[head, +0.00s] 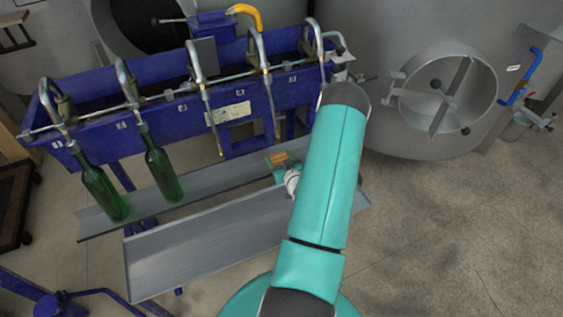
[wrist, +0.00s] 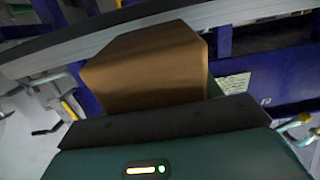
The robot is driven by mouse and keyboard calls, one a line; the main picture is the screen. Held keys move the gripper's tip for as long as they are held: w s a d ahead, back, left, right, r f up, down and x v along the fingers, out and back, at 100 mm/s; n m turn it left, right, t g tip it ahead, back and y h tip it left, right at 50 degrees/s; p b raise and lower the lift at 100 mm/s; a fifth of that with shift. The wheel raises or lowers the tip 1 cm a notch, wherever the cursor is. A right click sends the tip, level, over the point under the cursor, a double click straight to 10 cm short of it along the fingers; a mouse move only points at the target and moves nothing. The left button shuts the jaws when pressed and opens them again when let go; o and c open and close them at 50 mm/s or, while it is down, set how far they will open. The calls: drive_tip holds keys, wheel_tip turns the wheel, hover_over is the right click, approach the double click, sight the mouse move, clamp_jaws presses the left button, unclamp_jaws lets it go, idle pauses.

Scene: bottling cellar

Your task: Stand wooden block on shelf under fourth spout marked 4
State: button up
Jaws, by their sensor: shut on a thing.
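The wooden block (head: 278,158) is between the jaws of my gripper (head: 281,165), over the right part of the long grey shelf (head: 225,174). In the wrist view the brown block (wrist: 145,65) stands out beyond the dark jaw edge and hides part of what lies behind it. The fourth spout (head: 270,100) is a thin tube whose tip ends just above the block in the head view. Whether the block touches the shelf cannot be told.
Green bottles stand on the shelf under the first (head: 100,190) and second (head: 160,168) spouts. The third spout (head: 207,110) hangs over bare shelf. A grey sloping panel (head: 230,232) lies in front. My arm hides the shelf's right part.

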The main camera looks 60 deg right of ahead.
sight(272, 150)
drive_tip(key=shift+x, duration=3.45)
drive_tip(key=shift+f, duration=0.55)
drive_tip(key=o, duration=1.2)
drive_tip(key=shift+c, duration=0.2)
drive_tip(key=shift+s+a, duration=0.1)
drive_tip(key=v, duration=1.3)
drive_tip(key=shift+s, duration=0.3)
